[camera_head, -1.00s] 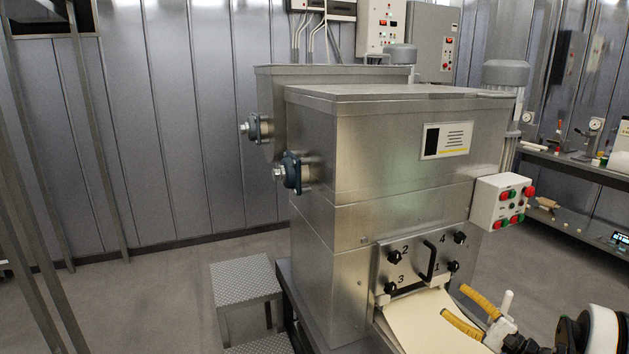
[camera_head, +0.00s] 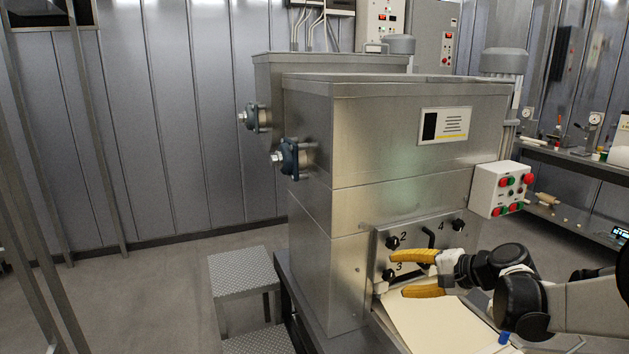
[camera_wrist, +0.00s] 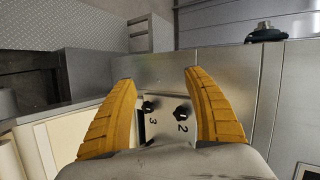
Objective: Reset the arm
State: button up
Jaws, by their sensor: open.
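My gripper (camera_head: 398,273) has two yellow ribbed fingers, spread apart with nothing between them. It is in front of the lower part of the steel machine (camera_head: 400,190), close to the numbered panel (camera_head: 384,244) with black knobs and a handle. My arm reaches in from the right edge in the head view. In the wrist view my gripper (camera_wrist: 160,88) is open, with knobs 2 and 3 showing between the fingers. The fingers and wrist hide knob 1 and part of the handle in the head view.
A pale dough sheet (camera_head: 425,325) slopes out below the panel. A control box (camera_head: 501,189) with red and green buttons is on the machine's right side. Metal steps (camera_head: 238,275) stand at left. A shelf bench (camera_head: 575,165) is at right.

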jog(key=s+a+n+g+h+b, duration=0.1)
jog(key=s+a+n+h+b, duration=0.3)
jog(key=s, duration=1)
jog(key=s+d+f+n+h, duration=0.1)
jog(key=s+f+n+h, duration=0.1)
jog(key=s, duration=0.5)
jog(key=s+f+n+h+b, duration=0.1)
jog(key=s+f+n+h, duration=0.1)
jog(key=s, duration=0.6)
jog(key=shift+d+f+n, duration=0.4)
jog(key=shift+f+n, duration=0.4)
